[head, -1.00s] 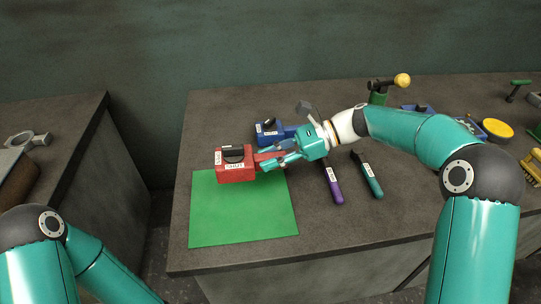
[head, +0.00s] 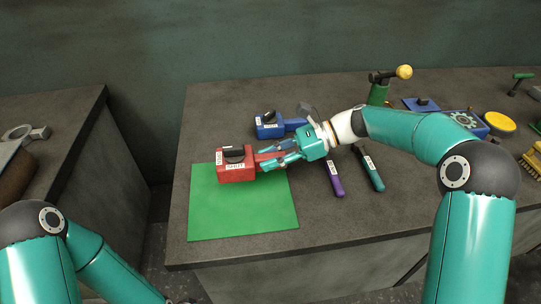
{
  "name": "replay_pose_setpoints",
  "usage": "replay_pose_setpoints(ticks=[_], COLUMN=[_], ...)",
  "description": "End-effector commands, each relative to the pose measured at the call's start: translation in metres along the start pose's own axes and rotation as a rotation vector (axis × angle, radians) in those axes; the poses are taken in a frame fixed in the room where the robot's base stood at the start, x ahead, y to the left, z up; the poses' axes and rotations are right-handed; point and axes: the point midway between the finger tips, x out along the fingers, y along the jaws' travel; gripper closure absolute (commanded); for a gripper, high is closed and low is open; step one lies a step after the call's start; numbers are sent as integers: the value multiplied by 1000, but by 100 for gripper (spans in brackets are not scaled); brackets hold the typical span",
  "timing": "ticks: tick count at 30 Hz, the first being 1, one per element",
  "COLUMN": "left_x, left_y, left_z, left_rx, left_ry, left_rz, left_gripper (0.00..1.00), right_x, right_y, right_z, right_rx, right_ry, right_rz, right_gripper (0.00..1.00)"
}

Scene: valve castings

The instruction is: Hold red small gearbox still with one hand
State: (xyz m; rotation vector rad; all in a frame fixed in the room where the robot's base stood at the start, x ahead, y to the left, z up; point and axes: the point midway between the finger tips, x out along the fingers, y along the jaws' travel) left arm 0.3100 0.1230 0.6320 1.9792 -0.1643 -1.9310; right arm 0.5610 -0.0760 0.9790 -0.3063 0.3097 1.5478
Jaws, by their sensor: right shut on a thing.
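The red small gearbox (head: 236,172) is a red box with a dark knob on top and white labels, one reading "SHUT". It sits at the back edge of the green mat (head: 243,215). A red stem reaches from its right side. My right gripper (head: 268,159) comes from the right and is shut on that stem, its fingers partly hiding it. My left arm shows at the lower left, but its gripper is out of view.
A blue gearbox (head: 270,126) stands just behind my right gripper. A purple-handled tool (head: 333,180) and a teal-handled tool (head: 373,175) lie to the right. A green stand with a yellow ball (head: 404,72) is at the back. The green mat's front is clear.

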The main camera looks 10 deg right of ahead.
Motion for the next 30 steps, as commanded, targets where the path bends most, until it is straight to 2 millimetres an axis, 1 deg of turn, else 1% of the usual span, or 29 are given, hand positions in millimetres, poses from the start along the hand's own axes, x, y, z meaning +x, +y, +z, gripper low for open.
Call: replay_pose_setpoints(ticks=[30], left_x=[13], left_y=[-5], left_z=[0], left_rx=[0], left_ry=[0], left_rz=[0], left_gripper=[56], right_x=[10], right_y=[0], right_z=[-23], right_rx=[-1], right_ry=[-4], right_rz=[-2], right_gripper=[100])
